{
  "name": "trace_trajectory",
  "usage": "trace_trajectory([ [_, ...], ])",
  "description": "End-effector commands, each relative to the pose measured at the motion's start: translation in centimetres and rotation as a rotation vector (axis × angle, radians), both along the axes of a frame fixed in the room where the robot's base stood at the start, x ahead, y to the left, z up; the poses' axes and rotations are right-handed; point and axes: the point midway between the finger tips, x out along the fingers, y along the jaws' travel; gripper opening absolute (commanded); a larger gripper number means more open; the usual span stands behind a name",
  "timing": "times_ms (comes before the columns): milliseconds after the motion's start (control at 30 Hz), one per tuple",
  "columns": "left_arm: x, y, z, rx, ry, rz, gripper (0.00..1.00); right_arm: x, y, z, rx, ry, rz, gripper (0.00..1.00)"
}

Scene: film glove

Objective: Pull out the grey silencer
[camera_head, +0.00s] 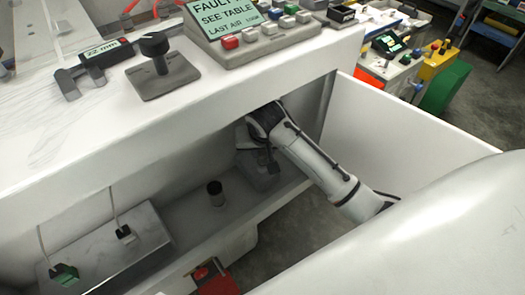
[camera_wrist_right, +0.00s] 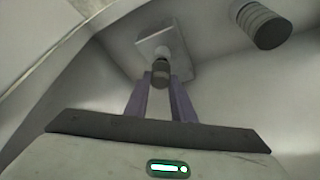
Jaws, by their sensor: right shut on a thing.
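My right gripper (camera_head: 262,166) reaches under the worktop, over the ledge of the white machine. In the right wrist view its two purple fingers (camera_wrist_right: 161,88) are shut on a small grey ribbed cylinder, which I take for the grey silencer (camera_wrist_right: 160,70). The silencer sits at a pale block (camera_wrist_right: 165,44) and still appears to be in line with it. In the head view the gripper hides the silencer. My left gripper is not in view.
A larger ribbed cylinder (camera_wrist_right: 262,27) stands near the gripper. A dark-topped cylinder (camera_head: 215,193) stands on the ledge, left of the gripper. A metal box (camera_head: 105,250) with cabled plugs lies further left. The white panel (camera_head: 400,135) bounds the right side.

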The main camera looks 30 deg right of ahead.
Motion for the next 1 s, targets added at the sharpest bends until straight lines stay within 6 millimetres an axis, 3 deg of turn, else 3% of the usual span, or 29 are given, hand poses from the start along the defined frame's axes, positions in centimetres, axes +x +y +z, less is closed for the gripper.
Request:
trace_trajectory([
  [1000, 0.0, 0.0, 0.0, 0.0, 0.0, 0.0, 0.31, 0.0, 0.0, 3.6, 0.001, 0.0, 0.0, 0.0],
])
